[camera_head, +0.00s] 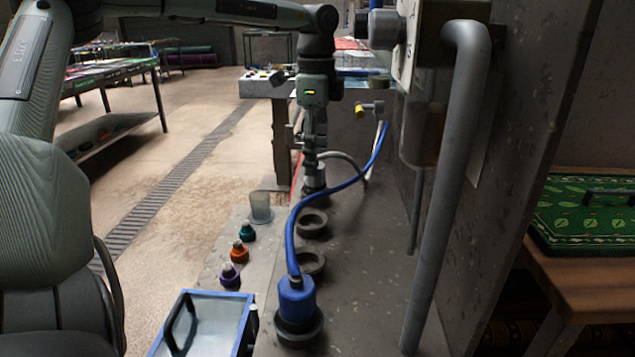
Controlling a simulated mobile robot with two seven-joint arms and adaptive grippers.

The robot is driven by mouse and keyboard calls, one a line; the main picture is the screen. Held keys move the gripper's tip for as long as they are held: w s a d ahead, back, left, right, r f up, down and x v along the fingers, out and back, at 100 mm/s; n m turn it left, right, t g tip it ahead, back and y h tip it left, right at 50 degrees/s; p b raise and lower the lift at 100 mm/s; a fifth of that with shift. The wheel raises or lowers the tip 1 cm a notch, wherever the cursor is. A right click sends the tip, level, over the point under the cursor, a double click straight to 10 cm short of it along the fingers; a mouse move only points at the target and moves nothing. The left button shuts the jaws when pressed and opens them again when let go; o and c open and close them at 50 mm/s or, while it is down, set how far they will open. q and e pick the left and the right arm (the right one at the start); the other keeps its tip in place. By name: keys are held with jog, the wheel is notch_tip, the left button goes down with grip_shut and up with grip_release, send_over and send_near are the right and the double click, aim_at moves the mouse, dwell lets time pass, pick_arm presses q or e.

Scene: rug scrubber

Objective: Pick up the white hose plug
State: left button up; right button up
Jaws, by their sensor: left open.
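My left gripper (314,150) points straight down from the arm that crosses the top of the view. Its jaws are open, directly above or around the white hose plug (314,170). The plug is a small pale cylinder upright in a dark round holder at the far end of the row. A whitish hose (350,161) curves from beside it towards the wall. The fingers hide part of the plug, and I cannot tell if they touch it. My right gripper is not in view.
A blue plug (297,299) with a blue hose (333,187) stands in the nearest holder. Two empty dark rings (312,223) lie between. Small coloured caps (240,251) and a blue-edged box (207,324) are left. A thick grey pipe (447,185) stands right.

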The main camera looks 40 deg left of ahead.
pick_arm(q)
jog(key=f, duration=0.4)
jog(key=shift+s+a, duration=0.15)
jog(key=shift+a, duration=0.1)
jog(key=shift+f, duration=0.2)
jog(key=c, duration=1.2)
grip_shut()
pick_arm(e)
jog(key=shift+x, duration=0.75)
